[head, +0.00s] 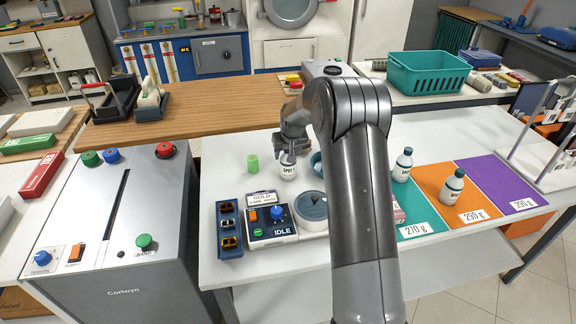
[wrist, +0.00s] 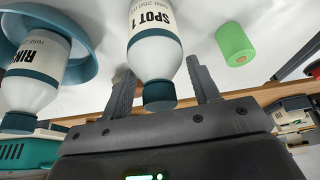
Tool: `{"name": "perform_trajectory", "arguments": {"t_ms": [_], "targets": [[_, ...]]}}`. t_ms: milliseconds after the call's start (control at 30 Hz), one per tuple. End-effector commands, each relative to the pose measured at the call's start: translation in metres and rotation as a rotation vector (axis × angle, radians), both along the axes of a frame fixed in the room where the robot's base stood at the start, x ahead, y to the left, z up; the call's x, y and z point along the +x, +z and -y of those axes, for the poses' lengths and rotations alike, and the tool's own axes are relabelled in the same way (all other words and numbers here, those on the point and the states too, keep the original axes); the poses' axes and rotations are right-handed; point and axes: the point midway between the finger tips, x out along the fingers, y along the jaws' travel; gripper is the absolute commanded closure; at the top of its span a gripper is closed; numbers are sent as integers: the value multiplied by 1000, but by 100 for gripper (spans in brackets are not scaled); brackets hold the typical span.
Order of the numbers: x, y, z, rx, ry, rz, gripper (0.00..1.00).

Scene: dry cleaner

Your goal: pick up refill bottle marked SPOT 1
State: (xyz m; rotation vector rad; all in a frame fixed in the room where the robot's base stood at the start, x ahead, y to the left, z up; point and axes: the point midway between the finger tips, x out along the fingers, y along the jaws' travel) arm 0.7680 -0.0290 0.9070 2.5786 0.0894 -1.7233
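The refill bottle marked SPOT 1 (wrist: 155,40) is white with a dark teal cap and band. It stands on the white table in the head view (head: 288,170), below my gripper (head: 290,150). In the wrist view my gripper (wrist: 160,68) is open, with one finger on each side of the bottle's cap and shoulder. My gripper's fingers are small and partly hidden in the head view.
A RINSE bottle (wrist: 35,70) is beside it at a blue bowl (wrist: 85,40). A green cylinder (head: 252,163) stands left of it. A control box (head: 268,220) is in front. Two more bottles stand on the teal pad (head: 425,220) and orange pad (head: 455,208).

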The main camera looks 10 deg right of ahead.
Motion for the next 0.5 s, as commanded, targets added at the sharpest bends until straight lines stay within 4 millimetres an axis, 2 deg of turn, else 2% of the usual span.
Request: {"name": "perform_trajectory", "arguments": {"t_ms": [67, 500], "targets": [[0, 0, 0, 0, 0, 0, 51], [0, 0, 0, 0, 0, 0, 87]]}}
